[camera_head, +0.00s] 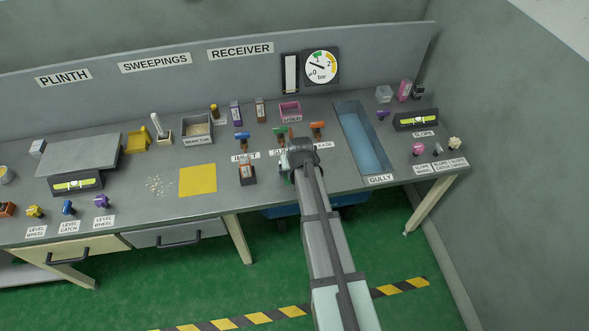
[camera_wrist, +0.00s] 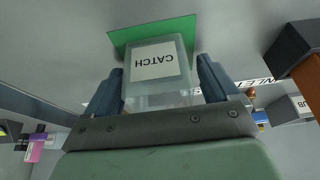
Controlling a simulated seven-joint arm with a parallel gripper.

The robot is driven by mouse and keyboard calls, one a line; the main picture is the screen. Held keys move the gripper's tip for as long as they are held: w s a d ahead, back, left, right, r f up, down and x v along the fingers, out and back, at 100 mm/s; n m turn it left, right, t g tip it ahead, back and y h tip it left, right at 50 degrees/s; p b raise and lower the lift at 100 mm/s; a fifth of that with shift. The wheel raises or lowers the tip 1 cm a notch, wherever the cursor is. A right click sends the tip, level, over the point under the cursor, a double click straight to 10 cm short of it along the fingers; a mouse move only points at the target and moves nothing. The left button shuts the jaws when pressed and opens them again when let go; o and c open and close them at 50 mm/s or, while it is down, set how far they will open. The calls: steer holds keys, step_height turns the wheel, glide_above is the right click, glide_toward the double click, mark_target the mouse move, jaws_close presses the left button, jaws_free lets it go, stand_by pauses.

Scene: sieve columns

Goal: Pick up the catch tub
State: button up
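The catch tub (camera_wrist: 157,61) is a clear, pale tub with a white label reading CATCH, upside down in the wrist view. It stands on a green mat (camera_wrist: 182,26) on the grey bench. My gripper (camera_wrist: 160,72) has its two blue-grey fingers on either side of the tub, with a narrow gap showing at each side. The gripper is open around the tub. In the head view my gripper (camera_head: 289,171) is low over the bench's front middle, and my arm hides most of the tub there.
A dark and orange block (camera_head: 247,173) stands left of my gripper. Blue, green and orange-handled valves (camera_head: 317,128) stand behind it. The sunken blue gully (camera_head: 362,140) lies to the right. A yellow square (camera_head: 198,180) and spilled pale grains (camera_head: 160,185) lie farther left.

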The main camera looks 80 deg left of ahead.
steer(key=c, duration=1.1)
steer(key=shift+r, duration=0.15)
steer(key=shift+d+r, duration=0.1)
steer(key=shift+r, duration=0.1)
steer(key=d, duration=1.7)
steer(key=w, duration=0.5)
steer(key=w+a+r+m+t, duration=0.1)
steer(key=w+a+r+m, duration=0.2)
steer(key=w+a, duration=1.55)
steer(key=w+a+n, duration=0.3)
steer(key=w+a, duration=0.5)
steer(key=a, duration=0.4)
steer(key=shift+w+a+f+g, duration=0.15)
steer(key=shift+a+f+g, duration=0.15)
steer(key=shift+g, duration=0.1)
